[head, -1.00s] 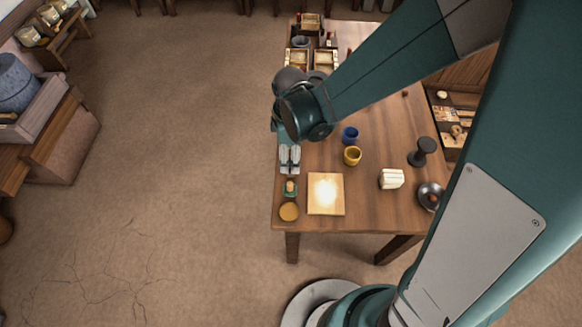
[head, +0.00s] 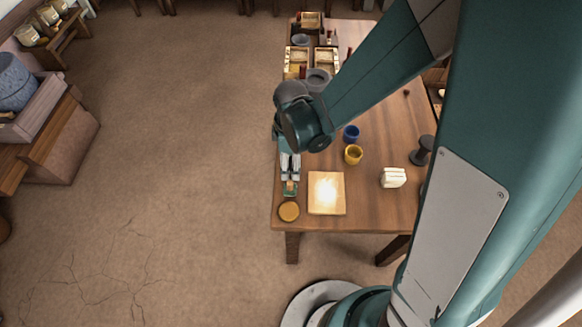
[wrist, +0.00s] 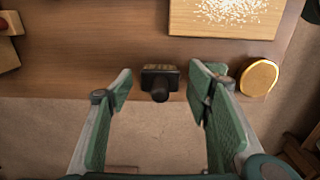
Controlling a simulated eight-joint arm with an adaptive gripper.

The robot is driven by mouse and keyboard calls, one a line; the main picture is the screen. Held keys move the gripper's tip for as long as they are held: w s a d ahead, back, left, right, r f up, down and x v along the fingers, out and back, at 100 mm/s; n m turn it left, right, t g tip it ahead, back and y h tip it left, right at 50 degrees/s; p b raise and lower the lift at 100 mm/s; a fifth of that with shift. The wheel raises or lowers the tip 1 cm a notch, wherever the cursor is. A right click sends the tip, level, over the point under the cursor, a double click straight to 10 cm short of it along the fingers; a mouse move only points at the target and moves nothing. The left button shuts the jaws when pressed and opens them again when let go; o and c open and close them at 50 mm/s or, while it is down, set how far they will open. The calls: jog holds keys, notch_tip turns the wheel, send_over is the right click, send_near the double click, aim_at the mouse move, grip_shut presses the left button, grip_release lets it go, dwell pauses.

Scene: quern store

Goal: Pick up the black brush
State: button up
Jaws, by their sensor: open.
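The black brush (wrist: 160,82) shows in the wrist view as a dark block with a rounded knob, at the table's edge. My gripper (wrist: 161,77) is open, one green-padded finger on each side of the brush, with gaps on both sides. I cannot tell how far above the brush the fingertips are. In the head view my gripper (head: 290,184) points down at the table's left edge, just above the round yellow lid in the picture. There the fingers largely cover the brush's place, and I cannot make it out clearly.
The round yellow lid (wrist: 259,77) lies close to the right finger. A wooden board (head: 326,205) with pale grains lies beside it. A yellow cup (head: 353,155), a blue cup (head: 351,133) and a white block (head: 393,178) stand farther right on the table (head: 375,212).

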jog(key=shift+f, duration=0.75)
jog(key=c, duration=1)
